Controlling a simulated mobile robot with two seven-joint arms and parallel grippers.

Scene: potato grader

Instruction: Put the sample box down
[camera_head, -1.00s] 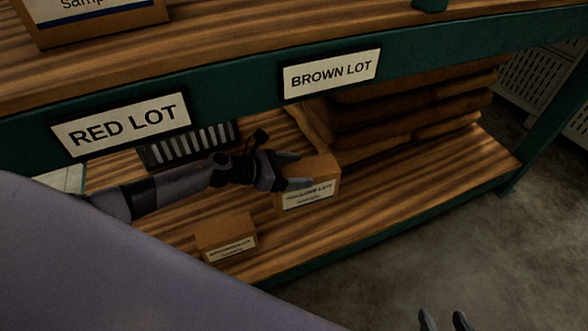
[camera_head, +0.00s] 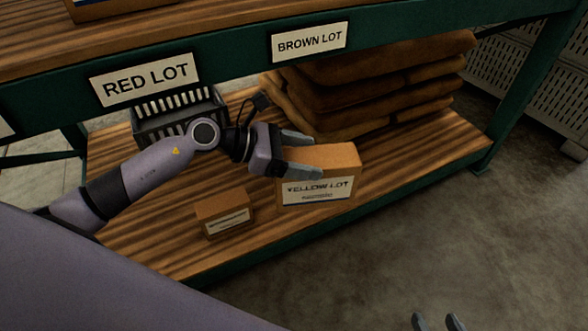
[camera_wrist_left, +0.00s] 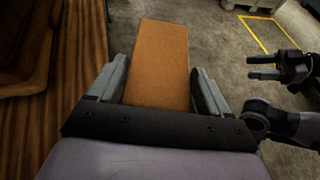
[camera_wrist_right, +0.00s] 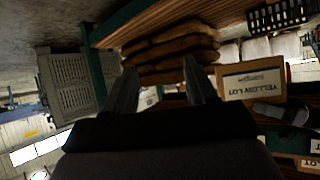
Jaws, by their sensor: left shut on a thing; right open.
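A cardboard sample box labelled YELLOW LOT (camera_head: 318,190) is at the front of the lower shelf (camera_head: 365,178) in the head view. My left gripper (camera_head: 302,153) is shut on it, with a finger on each side near its top. The left wrist view shows the box (camera_wrist_left: 160,65) between the two fingers (camera_wrist_left: 160,90). I cannot tell whether its underside touches the shelf. My right gripper (camera_head: 438,322) is open and empty, low over the floor. The right wrist view shows its spread fingers (camera_wrist_right: 158,90) and the box, upside down (camera_wrist_right: 253,88).
A smaller labelled box (camera_head: 224,212) stands left of the held box. A dark slotted crate (camera_head: 178,118) and stacked brown sacks (camera_head: 385,80) lie further back. RED LOT (camera_head: 145,78) and BROWN LOT (camera_head: 310,41) signs hang on the green upper beam. Bare shelf shows at the right.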

